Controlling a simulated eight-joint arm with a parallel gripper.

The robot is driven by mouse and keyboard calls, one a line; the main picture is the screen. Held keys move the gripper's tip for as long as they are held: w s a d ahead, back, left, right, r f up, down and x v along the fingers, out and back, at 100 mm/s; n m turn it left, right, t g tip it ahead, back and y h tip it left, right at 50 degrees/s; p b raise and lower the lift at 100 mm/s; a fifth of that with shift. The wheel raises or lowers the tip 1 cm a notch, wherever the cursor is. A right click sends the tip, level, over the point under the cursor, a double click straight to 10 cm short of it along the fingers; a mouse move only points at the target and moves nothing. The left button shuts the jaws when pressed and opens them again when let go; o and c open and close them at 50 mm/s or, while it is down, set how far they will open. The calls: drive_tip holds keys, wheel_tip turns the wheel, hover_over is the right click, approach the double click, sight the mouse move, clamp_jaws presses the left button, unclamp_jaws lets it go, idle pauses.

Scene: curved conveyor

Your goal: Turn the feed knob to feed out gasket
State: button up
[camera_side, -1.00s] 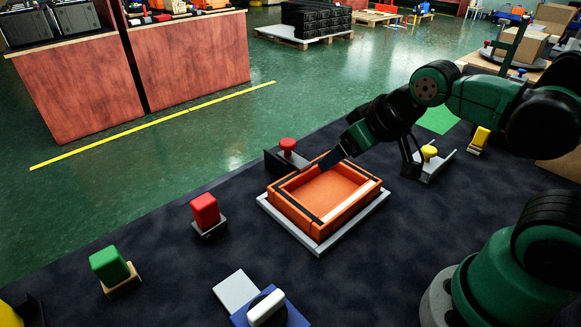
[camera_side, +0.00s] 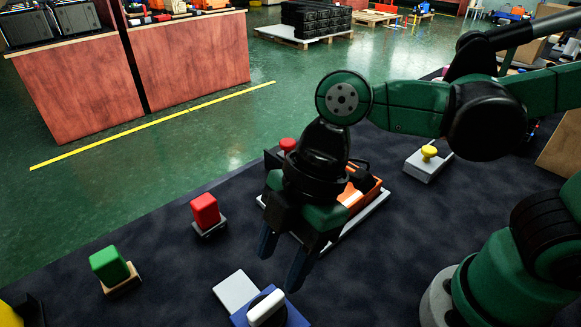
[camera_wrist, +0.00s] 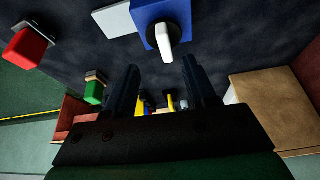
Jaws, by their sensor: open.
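The feed knob appears to be the white handle (camera_side: 266,309) on a dark disc, on top of a blue box (camera_side: 290,318) at the bottom of the side view. In the wrist view the white handle (camera_wrist: 165,44) stands out from the blue box (camera_wrist: 150,12), just beyond and between my fingertips. My gripper (camera_side: 280,272) points down with its fingers apart and empty, above and a little behind the knob, not touching it. Its two dark fingers also show in the wrist view (camera_wrist: 161,65). I cannot make out a gasket for certain.
A white plate (camera_side: 236,290) adjoins the blue box. A red block (camera_side: 205,209) and a green block (camera_side: 109,265) stand to the left. An orange tray (camera_side: 374,194) is partly hidden behind my gripper. A red button (camera_side: 288,145) and a yellow button (camera_side: 429,151) stand farther back.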

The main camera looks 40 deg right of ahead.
sight(267, 303)
drive_tip(key=shift+s+a+f+n, duration=0.15)
drive_tip(key=shift+s+a+n, duration=0.1)
drive_tip(key=shift+a+n, duration=0.1)
drive_tip(key=shift+x, duration=2.6)
clamp_jaws()
